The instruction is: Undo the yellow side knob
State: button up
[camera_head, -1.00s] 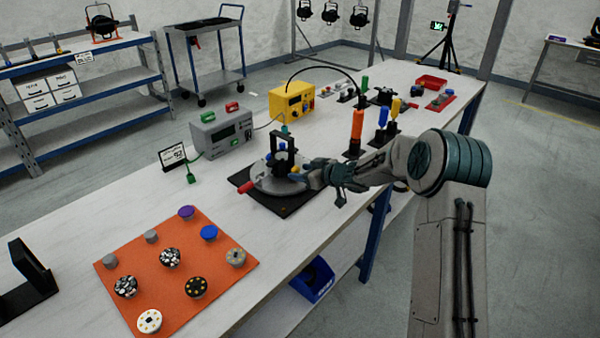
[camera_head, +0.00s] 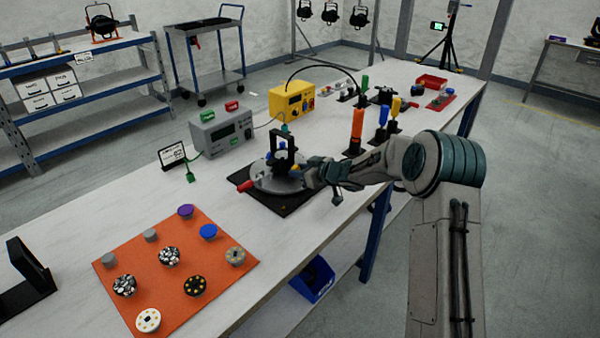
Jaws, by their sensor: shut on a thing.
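The yellow side knob (camera_head: 296,169) is a small yellow spot on the right side of the fixture (camera_head: 262,180), mostly covered by my gripper. The fixture is a grey round base with a black upright frame, standing on a black plate. A red handle (camera_head: 245,186) sticks out at its left. My gripper (camera_head: 306,173) reaches in from the right and is shut on the yellow side knob. The fingertips are small and dark here, so their exact hold on it is hard to see.
An orange mat (camera_head: 195,285) with several round knobs lies at the front left. A grey box (camera_head: 221,131) and a yellow box (camera_head: 292,103) stand behind the fixture. An orange-handled tool (camera_head: 357,130) stands close behind my arm.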

jog(key=n+t+b, duration=0.1)
jog(key=b, duration=0.3)
jog(key=n+t+h+b, duration=0.1)
jog(key=n+b, duration=0.1)
jog(key=b, duration=0.2)
jog(key=shift+s+a+f+b, duration=0.1)
jog(key=shift+s+f+b, duration=0.05)
jog(key=shift+f+b, duration=0.2)
jog(key=n+b, duration=0.1)
jog(key=b, duration=0.2)
jog(key=shift+t, duration=0.3)
jog(key=shift+s+r+n+t+h+b, duration=0.1)
jog(key=shift+n+t+h+b, duration=0.25)
jog(key=shift+b, duration=0.8)
jog(key=shift+r+b, duration=0.15)
jog(key=shift+b, duration=0.15)
jog(key=o, duration=1)
